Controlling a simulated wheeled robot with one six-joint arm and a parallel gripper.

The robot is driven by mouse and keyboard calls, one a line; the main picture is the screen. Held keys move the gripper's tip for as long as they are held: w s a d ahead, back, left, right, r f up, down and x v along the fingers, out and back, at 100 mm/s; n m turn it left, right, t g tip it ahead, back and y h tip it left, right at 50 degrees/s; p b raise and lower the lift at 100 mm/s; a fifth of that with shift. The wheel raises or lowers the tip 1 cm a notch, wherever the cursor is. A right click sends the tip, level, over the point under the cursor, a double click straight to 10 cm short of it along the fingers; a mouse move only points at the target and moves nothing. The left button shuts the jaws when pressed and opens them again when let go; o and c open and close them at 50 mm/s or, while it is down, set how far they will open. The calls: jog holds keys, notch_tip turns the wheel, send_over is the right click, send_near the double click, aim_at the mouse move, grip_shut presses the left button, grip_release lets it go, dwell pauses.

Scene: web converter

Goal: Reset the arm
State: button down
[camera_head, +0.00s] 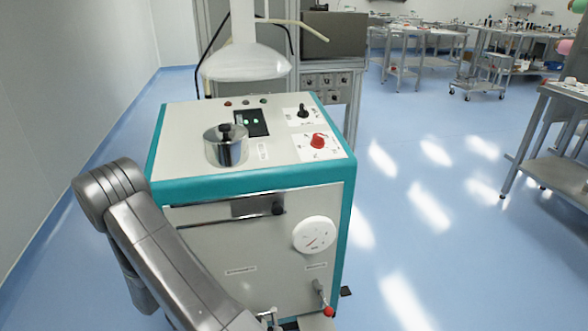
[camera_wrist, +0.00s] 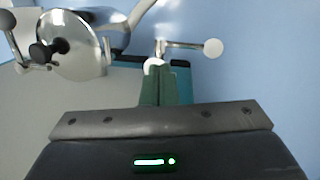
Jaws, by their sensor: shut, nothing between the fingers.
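My gripper (camera_wrist: 163,88) shows in the wrist view with its dark green fingers together and nothing between them. Beyond the fingertips is a metal lever with a white ball end (camera_wrist: 213,47). I cannot tell whether the fingers touch anything. In the head view my grey arm (camera_head: 150,235) is bent at the left, in front of the machine cabinet. It runs down to the bottom edge, and my fingers are not clearly visible there.
The white cabinet with teal edges (camera_head: 345,210) carries a metal pot (camera_head: 226,150), a red knob (camera_head: 318,141), a round gauge (camera_head: 314,235) and a red-tipped lever (camera_head: 328,311). A metal disc (camera_wrist: 88,62) is near my gripper.

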jog(key=d+y+b, duration=0.2)
jog(key=b, duration=0.2)
jog(key=w+d+g+y+b, duration=0.1)
jog(key=d+y+b, duration=0.1)
jog(key=b, duration=0.1)
jog(key=shift+w+d+f+b, duration=0.1)
jog(key=shift+d+f+b, duration=0.1)
jog(key=shift+d+b, duration=0.15)
dwell(0.7)
